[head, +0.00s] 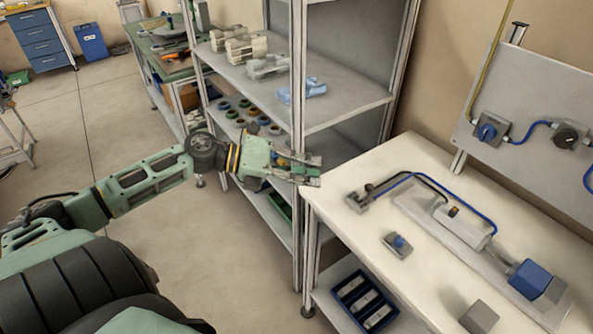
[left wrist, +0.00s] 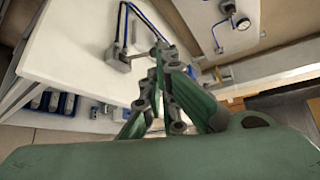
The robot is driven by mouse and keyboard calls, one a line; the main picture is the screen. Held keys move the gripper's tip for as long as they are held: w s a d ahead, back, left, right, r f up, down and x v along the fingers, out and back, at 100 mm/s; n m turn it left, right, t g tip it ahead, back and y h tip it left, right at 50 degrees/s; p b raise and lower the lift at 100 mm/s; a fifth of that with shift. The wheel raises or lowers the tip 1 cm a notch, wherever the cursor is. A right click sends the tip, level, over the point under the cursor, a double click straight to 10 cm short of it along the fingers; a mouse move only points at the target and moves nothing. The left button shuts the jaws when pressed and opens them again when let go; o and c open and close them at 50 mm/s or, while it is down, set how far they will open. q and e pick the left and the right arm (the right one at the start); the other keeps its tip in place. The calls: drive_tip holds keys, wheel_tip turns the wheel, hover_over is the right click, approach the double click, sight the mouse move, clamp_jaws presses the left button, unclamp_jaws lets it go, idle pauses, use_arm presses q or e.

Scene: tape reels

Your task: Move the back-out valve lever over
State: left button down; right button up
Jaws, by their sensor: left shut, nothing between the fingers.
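I cannot tell for sure which part is the back-out valve lever. A small grey block with a dark fitting (head: 358,200) sits at the table's far left corner, with a black and a blue hose running from it. It also shows in the left wrist view (left wrist: 118,63). A grey box with a blue knob (head: 398,243) stands nearer on the table. On the upright panel is a valve with a blue handle (head: 487,132). My left gripper (head: 318,171) is shut and empty, just left of the table's far left corner, apart from these parts.
The white table (head: 345,165) carries a long grey fixture (head: 440,222) with a blue block (head: 530,279). The grey panel (head: 540,85) also holds a round gauge (head: 566,137). A shelf rack (head: 299,110) stands close behind my left gripper. Blue bins (head: 366,301) sit under the table.

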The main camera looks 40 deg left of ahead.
use_arm(q)
drive_tip(key=shift+r+v, duration=0.2)
drive_tip(key=shift+v, duration=1.45)
use_arm(e)
drive_tip(key=shift+s+f, duration=0.15)
drive_tip(key=shift+s, duration=0.7)
use_arm(q)
drive_tip(key=shift+d, duration=0.15)
use_arm(e)
drive_tip(key=shift+w, duration=0.2)
